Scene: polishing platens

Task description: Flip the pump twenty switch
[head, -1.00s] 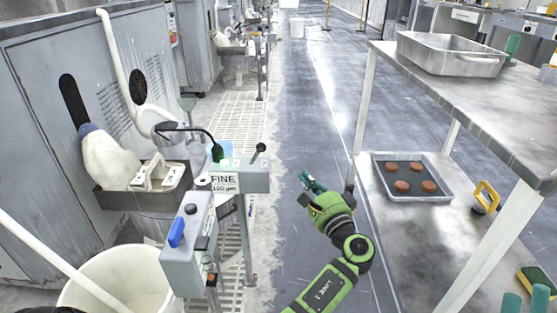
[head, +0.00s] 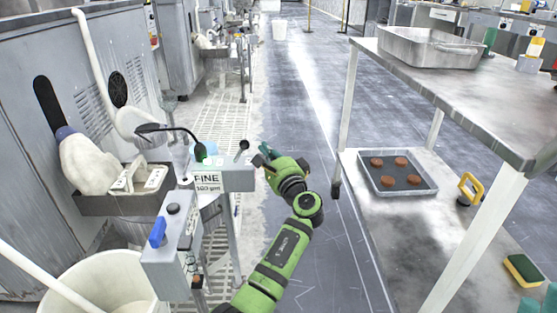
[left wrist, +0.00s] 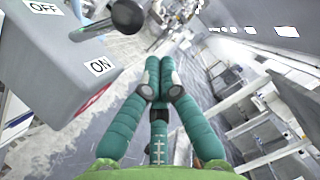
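A black-knobbed lever switch (head: 242,147) sticks up from a grey box (head: 238,178) beside the "FINE 100 µm" sign in the head view. In the left wrist view the lever's dark knob (left wrist: 126,15) is at the top, and the box (left wrist: 52,52) carries OFF and ON labels, with ON nearer my fingers. No pump number is readable. My left gripper (head: 266,157) is just right of the box, apart from the lever. In the left wrist view its green fingers (left wrist: 159,72) meet at the tips with nothing between them.
A grey control box with a blue handle (head: 158,232) stands at front left, beside a white bucket (head: 118,285). A steel table (head: 465,105) is at right, with a tray of brown discs (head: 398,183) on its lower shelf. The floor between is clear.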

